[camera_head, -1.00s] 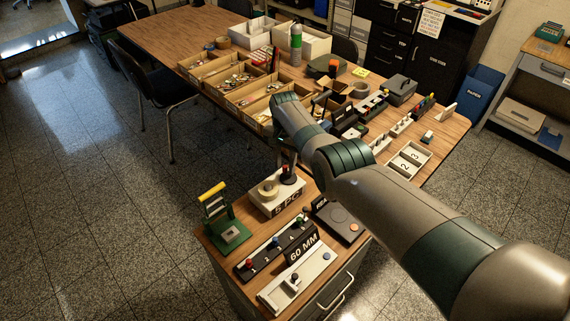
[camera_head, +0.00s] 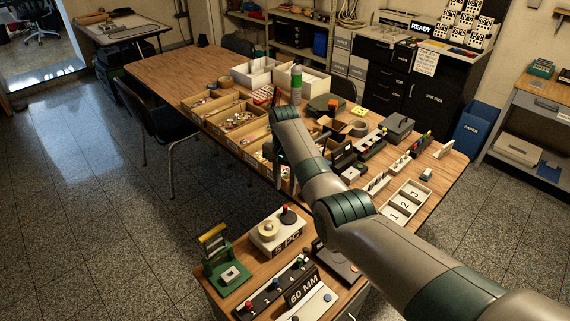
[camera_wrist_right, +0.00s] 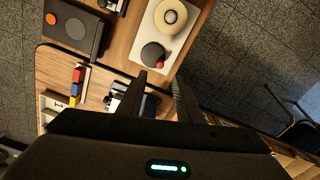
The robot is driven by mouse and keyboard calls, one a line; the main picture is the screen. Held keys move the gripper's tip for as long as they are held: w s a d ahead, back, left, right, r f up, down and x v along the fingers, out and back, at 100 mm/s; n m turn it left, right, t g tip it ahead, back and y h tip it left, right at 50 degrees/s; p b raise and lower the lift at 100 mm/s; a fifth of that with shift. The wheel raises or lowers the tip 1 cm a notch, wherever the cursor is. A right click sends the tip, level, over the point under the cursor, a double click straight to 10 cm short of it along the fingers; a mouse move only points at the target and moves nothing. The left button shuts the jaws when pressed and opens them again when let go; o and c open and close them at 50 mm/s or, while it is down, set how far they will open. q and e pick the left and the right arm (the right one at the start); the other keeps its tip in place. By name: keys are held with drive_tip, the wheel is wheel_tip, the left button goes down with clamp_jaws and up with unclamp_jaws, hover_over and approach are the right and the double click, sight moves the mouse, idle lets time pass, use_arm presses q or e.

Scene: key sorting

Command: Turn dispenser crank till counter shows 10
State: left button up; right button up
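The dispenser is a white box (camera_head: 268,240) on the near cabinet, with a cream roll and a black round crank (camera_head: 288,216) with a red knob on top. Its black counter (camera_head: 287,246) reads "5 PC". In the right wrist view the dispenser (camera_wrist_right: 180,42) is at the top, and the crank (camera_wrist_right: 152,56) shows just beyond the fingertips. In the head view my forearm mostly hides that gripper. My left gripper is not in view.
A green stand with a yellow bar (camera_head: 228,277) is left of the dispenser. A "60 MM" device (camera_head: 303,285) is in front, and a dark box (camera_wrist_right: 75,28) is beside it. The long table (camera_head: 165,72) behind holds trays (camera_head: 240,115) and numbered bins (camera_head: 402,203).

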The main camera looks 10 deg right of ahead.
wheel_tip(320, 180, up, 8)
drive_tip(key=b, duration=0.1)
drive_tip(key=shift+b, duration=0.3)
idle(0.4)
